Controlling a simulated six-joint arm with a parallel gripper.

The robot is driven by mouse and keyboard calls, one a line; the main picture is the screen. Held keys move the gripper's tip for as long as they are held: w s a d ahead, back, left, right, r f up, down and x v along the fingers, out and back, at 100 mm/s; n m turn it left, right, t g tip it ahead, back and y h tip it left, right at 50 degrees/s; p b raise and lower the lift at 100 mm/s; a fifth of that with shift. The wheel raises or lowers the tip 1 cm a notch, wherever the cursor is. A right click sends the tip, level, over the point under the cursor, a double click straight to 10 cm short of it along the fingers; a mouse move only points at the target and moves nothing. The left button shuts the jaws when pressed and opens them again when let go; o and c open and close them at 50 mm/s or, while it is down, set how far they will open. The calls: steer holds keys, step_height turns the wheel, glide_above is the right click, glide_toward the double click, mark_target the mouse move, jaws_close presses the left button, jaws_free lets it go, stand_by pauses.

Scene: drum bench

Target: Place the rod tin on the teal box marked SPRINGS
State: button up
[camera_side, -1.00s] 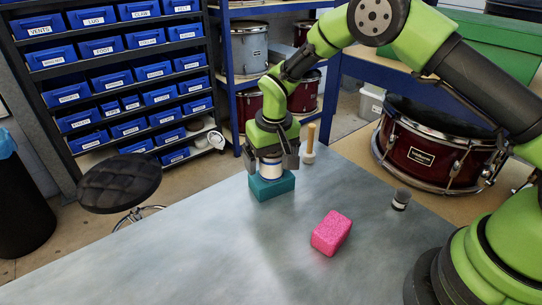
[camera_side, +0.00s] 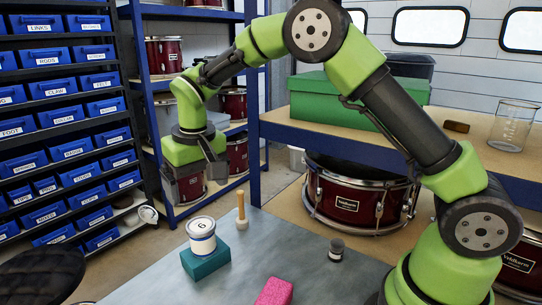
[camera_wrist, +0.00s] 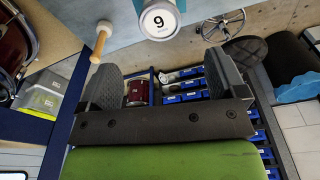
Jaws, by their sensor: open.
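The tin (camera_side: 201,238) is white with a dark band and a numbered pale lid. It stands upright on top of the teal box (camera_side: 206,262) at the table's far left corner in the side view. No SPRINGS marking is readable on the box. My gripper (camera_side: 194,182) is open and empty, above the tin and apart from it. In the wrist view the tin's lid (camera_wrist: 159,21) shows at the top, beyond the open fingers (camera_wrist: 165,75).
A wooden-handled tool (camera_side: 241,212) stands just behind the box. A pink block (camera_side: 274,292) and a small dark-topped cylinder (camera_side: 336,249) are on the table (camera_side: 290,245). A red drum (camera_side: 357,200) sits beyond. Shelves of blue bins (camera_side: 75,152) stand at left.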

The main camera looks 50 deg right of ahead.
steer(key=s+d+r+t, duration=0.2)
steer(key=s+r, duration=0.3)
steer(key=r, duration=0.3)
steer(key=s+r+m+t+y, duration=0.1)
steer(key=s+r+t, duration=0.1)
steer(key=s, duration=0.8)
steer(key=s+d+r+t+y, duration=0.1)
steer(key=s+r, duration=0.1)
steer(key=s, duration=0.8)
steer(key=shift+d+r+m+t, duration=0.25)
steer(key=shift+r+m+t, duration=0.1)
steer(key=shift+m+t, duration=0.05)
